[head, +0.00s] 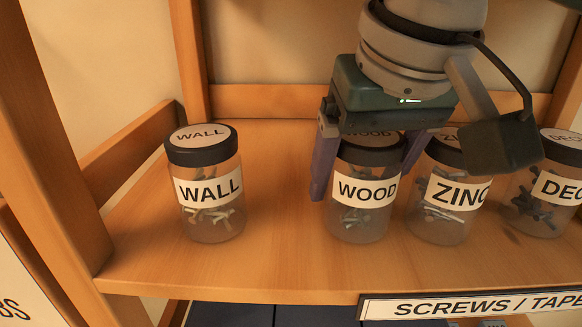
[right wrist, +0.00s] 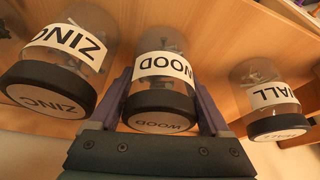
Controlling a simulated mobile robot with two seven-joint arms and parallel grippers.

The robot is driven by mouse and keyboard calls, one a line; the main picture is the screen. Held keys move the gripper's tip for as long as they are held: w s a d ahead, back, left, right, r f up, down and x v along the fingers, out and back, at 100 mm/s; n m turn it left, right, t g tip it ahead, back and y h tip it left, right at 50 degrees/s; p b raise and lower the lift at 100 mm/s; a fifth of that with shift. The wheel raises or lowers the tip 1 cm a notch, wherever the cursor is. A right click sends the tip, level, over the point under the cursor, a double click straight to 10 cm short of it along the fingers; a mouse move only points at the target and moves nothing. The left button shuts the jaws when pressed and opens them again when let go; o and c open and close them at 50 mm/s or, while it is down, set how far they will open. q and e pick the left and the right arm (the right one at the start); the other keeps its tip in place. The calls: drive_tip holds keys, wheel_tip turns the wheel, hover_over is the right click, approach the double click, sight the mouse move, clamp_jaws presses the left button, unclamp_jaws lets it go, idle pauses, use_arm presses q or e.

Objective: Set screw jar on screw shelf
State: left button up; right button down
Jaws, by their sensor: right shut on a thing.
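The WOOD screw jar (head: 357,215), clear with a black lid and white label, stands upright and appears to rest on the wooden screw shelf (head: 270,265). My right gripper (head: 364,178) reaches down from above with its purple fingers on either side of this jar, shut on it. In the right wrist view the WOOD jar (right wrist: 160,100) sits between the two fingers, its lid toward the palm. The palm partly hides the lid in the head view. My left gripper is not in view.
The WALL jar (head: 208,205) stands to the left with a clear gap. The ZINC jar (head: 440,215) stands close on the right, partly hidden by my arm. A DECK-type jar (head: 545,200) is farther right. A SCREWS / TAPE sign (head: 475,304) is on the shelf's front edge.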

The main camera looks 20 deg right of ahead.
drive_tip(key=shift+r, duration=0.1)
unclamp_jaws()
idle(0.3)
